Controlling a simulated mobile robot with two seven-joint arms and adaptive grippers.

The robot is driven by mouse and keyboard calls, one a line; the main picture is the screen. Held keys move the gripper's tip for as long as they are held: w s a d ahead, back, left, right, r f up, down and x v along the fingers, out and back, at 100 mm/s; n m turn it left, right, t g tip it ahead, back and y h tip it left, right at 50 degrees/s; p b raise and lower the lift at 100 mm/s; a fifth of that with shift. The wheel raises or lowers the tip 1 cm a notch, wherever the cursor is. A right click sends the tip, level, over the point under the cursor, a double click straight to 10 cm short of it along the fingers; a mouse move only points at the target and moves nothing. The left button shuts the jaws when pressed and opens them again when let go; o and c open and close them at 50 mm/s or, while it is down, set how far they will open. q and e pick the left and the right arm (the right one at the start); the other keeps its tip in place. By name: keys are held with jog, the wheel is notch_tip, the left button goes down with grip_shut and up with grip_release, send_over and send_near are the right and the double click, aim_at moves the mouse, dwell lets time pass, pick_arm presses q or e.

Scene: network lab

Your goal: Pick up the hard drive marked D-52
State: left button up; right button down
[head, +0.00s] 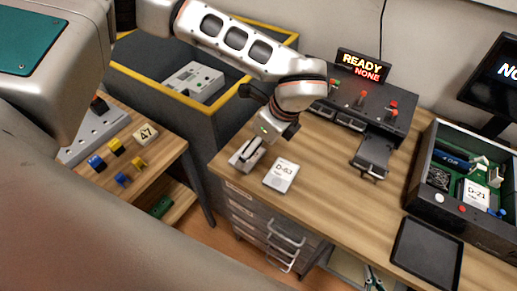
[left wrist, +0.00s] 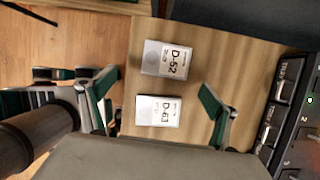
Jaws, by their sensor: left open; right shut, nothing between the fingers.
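The hard drive marked D-52 (left wrist: 166,59) is a light grey block with a white label, lying flat on the wooden bench in the left wrist view. Another drive, D-63 (left wrist: 158,111), lies just beside it; it also shows in the head view (head: 281,176). My left gripper (left wrist: 160,82) is open above the bench, its green-padded fingers to either side of the drives and touching neither. In the head view my left wrist and fingers largely cover the D-52 spot; its label cannot be read there. My right gripper (head: 374,281) is shut and empty, low by the bench's front edge, partly hidden.
A black dock unit (head: 362,101) with red knobs stands behind the drives. An open case (head: 420,165) holding drive D-21 (head: 474,195) and a black tray (head: 427,252) are at the right. A dark bin with yellow rim (head: 140,78) stands left. Bare bench lies right of D-63.

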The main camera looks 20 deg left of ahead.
aim_at(258, 156)
pick_arm(q)
jog(key=shift+w+a+r, duration=0.2)
jog(key=shift+w+a, duration=0.25)
jog(key=shift+a, duration=0.05)
jog(key=shift+w+a+f, duration=0.1)
jog(key=shift+a+f, duration=0.1)
jog(key=shift+x, duration=0.9)
jog(key=shift+d+x, duration=0.15)
jog(key=shift+x, duration=1.15)
jog(key=shift+d+x, duration=0.15)
jog(key=shift+x, duration=1.15)
jog(key=shift+w+f, duration=0.15)
jog(key=c, duration=1.4)
